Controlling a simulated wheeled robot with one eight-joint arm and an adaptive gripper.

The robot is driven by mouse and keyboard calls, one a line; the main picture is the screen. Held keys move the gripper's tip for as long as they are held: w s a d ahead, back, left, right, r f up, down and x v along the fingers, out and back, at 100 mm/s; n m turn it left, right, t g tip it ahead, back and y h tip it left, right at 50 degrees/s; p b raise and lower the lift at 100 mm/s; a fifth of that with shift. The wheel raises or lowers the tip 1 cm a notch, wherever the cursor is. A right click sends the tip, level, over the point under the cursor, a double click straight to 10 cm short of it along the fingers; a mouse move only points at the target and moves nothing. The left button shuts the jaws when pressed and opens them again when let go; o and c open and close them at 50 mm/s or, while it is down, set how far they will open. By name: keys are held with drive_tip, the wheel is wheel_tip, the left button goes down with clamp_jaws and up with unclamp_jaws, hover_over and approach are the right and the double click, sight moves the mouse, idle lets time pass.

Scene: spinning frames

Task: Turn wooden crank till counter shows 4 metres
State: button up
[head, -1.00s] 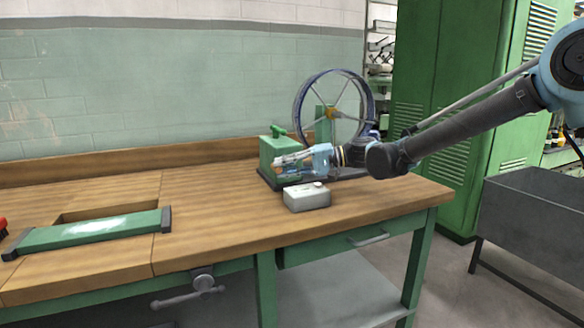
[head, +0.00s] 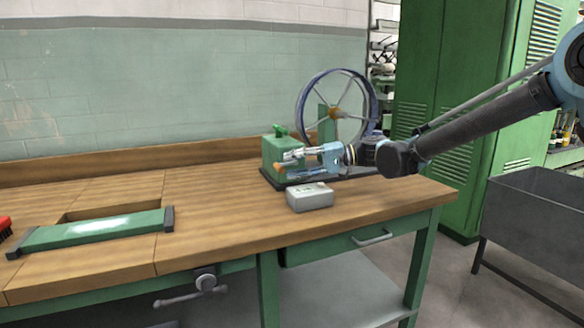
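A green box (head: 275,152) with a knob on top stands on a dark base at the right of the workbench, with a large spoked wheel (head: 336,112) behind it. A small orange-brown piece (head: 280,167), likely the wooden crank handle, shows at the front of the green box. My gripper (head: 287,161) reaches in from the right, its fingers pointing left at this handle. The fingertips overlap the handle in the picture; whether they grip it is too small to tell. A grey box (head: 310,198) sits in front, with small unreadable marks on top. I see no readable counter figure.
The wooden workbench (head: 210,205) is clear between the grey box and a green bar (head: 95,230) at the left. A red brush (head: 4,227) lies at the left edge. A green cabinet (head: 450,110) and a grey metal bin (head: 535,215) stand at the right.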

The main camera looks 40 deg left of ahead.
drive_tip(key=v, duration=1)
drive_tip(key=shift+w, duration=0.15)
drive_tip(key=w+d+f+m+t+h, duration=0.1)
drive_tip(key=w+d+f+t, duration=0.25)
drive_tip(key=d, duration=0.85)
drive_tip(key=w+d+f+m+t+h, duration=0.1)
drive_tip(key=w+d+f+m+t, duration=0.3)
drive_tip(key=d, duration=0.9)
drive_tip(key=w+d+n+t+h, duration=0.15)
drive_tip(key=w+d, duration=0.45)
drive_tip(key=d, duration=0.6)
drive_tip(key=s+d+f+m+t+h, duration=0.1)
drive_tip(key=d+f, duration=0.4)
drive_tip(key=d, duration=0.6)
drive_tip(key=s+d+f+m+t+h, duration=0.1)
drive_tip(key=s+d+f+m+h, duration=0.2)
drive_tip(key=d, duration=0.9)
drive_tip(key=s+d+f+m+t+h, duration=0.2)
drive_tip(key=s+d+f+h, duration=0.2)
drive_tip(key=d, duration=0.7)
wheel_tip(320, 180, down, 5)
drive_tip(key=shift+s+d+r, duration=0.2)
drive_tip(key=shift+s+d, duration=0.1)
drive_tip(key=shift+s, duration=0.9)
drive_tip(key=shift+c, duration=0.6)
